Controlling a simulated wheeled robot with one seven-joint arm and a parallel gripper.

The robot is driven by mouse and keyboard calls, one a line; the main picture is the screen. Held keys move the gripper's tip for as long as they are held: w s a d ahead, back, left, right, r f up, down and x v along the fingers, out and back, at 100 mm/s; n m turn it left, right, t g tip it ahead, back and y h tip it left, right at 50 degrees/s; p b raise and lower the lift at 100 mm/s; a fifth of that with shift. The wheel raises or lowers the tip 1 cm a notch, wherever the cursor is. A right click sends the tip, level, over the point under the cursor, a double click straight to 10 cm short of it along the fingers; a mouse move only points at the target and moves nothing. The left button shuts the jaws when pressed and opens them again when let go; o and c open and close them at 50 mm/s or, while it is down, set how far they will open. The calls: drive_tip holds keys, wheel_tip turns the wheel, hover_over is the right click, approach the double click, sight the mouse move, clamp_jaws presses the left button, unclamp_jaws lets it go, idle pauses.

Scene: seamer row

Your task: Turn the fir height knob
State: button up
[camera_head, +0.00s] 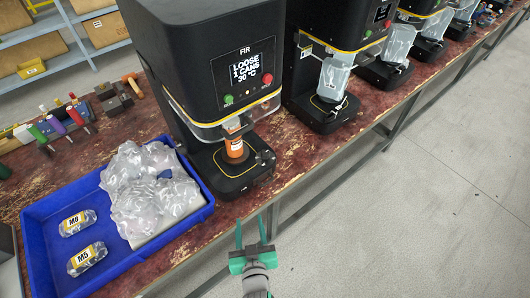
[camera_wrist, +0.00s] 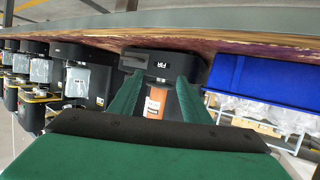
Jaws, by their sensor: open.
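The fir machine (camera_head: 200,50) is a black seamer with a lit screen (camera_head: 243,72) headed FIR, reading "LOOSE 1 CANS" and a temperature. An orange can (camera_head: 235,147) stands under its head, behind a clear guard (camera_head: 222,128). A small dark round part (camera_head: 265,157) shows on the base, right of the can; I cannot tell whether it is the height knob. My gripper (camera_head: 251,232) is open and empty, in front of the bench edge and short of the base. In the wrist view, my open gripper (camera_wrist: 160,77) points at the FIR-labelled base (camera_wrist: 182,64) and orange can (camera_wrist: 155,103).
A blue tray (camera_head: 42,225) with clear bags and packets labelled M8 and M5 sits left of the machine. Several similar seamers (camera_head: 330,50) stand along the bench to the right. Screwdrivers (camera_head: 75,115) stand at the far left. The floor (camera_head: 430,190) before the bench is clear.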

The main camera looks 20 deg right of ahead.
sight(265, 153)
drive_tip(key=w+d+r+m+g+h, duration=0.1)
drive_tip(key=w+d+r+m+h, duration=0.1)
drive_tip(key=w+d+r, duration=0.45)
drive_tip(key=w+d+r+m+g+h, duration=0.1)
drive_tip(key=w+d, duration=0.2)
drive_tip(key=w, duration=0.6)
drive_tip(key=x, duration=1)
drive_tip(key=shift+f, duration=0.2)
drive_tip(key=shift+m, duration=0.3)
drive_tip(key=c, duration=1.1)
